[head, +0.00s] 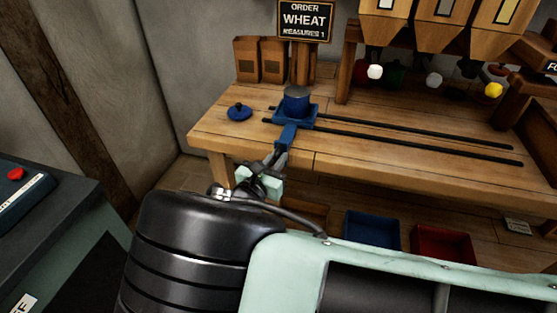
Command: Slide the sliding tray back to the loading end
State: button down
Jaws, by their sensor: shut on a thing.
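The blue sliding tray (309,122) sits at the left end of two black rails (400,137) on the wooden bench. A dark blue pot (296,102) stands upright on it. A blue handle (287,136) sticks out from the tray toward me over the bench's front edge. My gripper (279,158) is at the front edge and is shut on the handle's near end. The exact finger contact is small and partly hidden by my wrist. A blue lid (239,112) with a dark knob lies on the bench left of the tray.
Wooden hoppers (440,25) hang above the bench's right part, with coloured knobs below. A sign (305,21) reads "ORDER WHEAT MEASURES 1". Brown sacks (247,59) stand behind. A blue bin (371,228) and a red bin (441,244) sit below. The rails right of the tray are clear.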

jog(key=c, duration=1.8)
grip_release()
jog(key=shift+w+a, duration=0.1)
jog(key=shift+a, duration=0.25)
jog(key=b+v, duration=0.2)
jog(key=v, duration=1.5)
jog(key=shift+s+b, duration=0.3)
jog(key=shift+b, duration=0.1)
jog(key=shift+d, duration=0.15)
